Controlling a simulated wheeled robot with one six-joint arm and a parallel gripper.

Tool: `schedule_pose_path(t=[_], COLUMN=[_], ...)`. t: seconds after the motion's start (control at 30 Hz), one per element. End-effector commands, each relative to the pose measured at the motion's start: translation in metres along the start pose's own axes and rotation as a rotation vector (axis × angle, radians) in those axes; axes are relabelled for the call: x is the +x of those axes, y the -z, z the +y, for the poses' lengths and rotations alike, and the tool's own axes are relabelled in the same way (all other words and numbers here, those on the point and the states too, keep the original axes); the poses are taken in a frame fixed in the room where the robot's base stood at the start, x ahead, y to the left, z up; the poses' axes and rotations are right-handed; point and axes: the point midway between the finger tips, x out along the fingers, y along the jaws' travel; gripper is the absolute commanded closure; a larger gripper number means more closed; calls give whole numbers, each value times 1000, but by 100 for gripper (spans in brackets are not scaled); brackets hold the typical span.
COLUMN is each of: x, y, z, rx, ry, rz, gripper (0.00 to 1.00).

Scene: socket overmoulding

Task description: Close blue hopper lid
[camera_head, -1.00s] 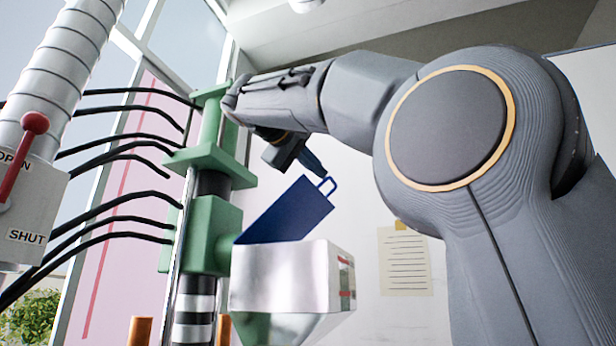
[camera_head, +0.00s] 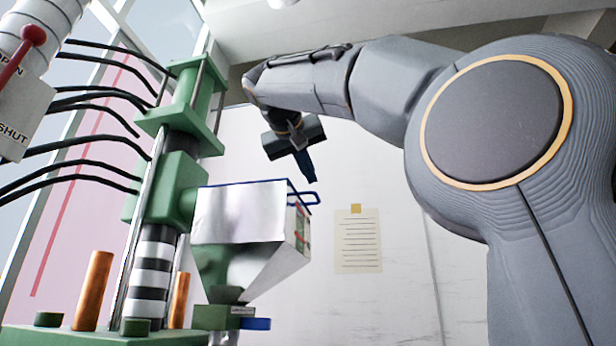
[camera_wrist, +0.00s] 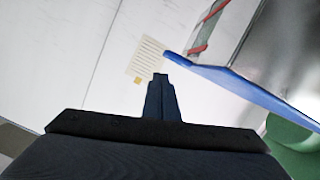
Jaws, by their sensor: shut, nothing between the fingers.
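The metal hopper (camera_head: 238,213) stands beside the green machine column in the head view. Its blue lid (camera_head: 262,182) now lies flat along the hopper's top rim, seen almost edge-on. The lid's blue handle loop (camera_head: 312,198) sticks out at the right. My gripper (camera_head: 312,179) is shut and empty, pointing down just above the handle, apparently clear of it. In the wrist view, my gripper (camera_wrist: 159,76) is shut, and the blue lid (camera_wrist: 245,88) is to its right with a visible gap. Whether the lid is fully seated cannot be told from this low angle.
The green column (camera_head: 177,180) with black hoses stands left of the hopper. A lever box (camera_head: 22,105) marked OPEN and SHUT is at the far left. A paper note (camera_head: 358,242) hangs on the wall. The space right of the hopper is open.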

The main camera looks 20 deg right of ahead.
Motion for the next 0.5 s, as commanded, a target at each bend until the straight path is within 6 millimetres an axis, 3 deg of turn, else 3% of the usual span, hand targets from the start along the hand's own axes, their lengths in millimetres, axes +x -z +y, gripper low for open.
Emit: schedule_pose_path(t=[0.2,0.5], x=[6,8], y=[-20,-28], z=[-4,-6], rx=[71,112], ry=[18,29], rz=[1,-1], gripper=[100,100])
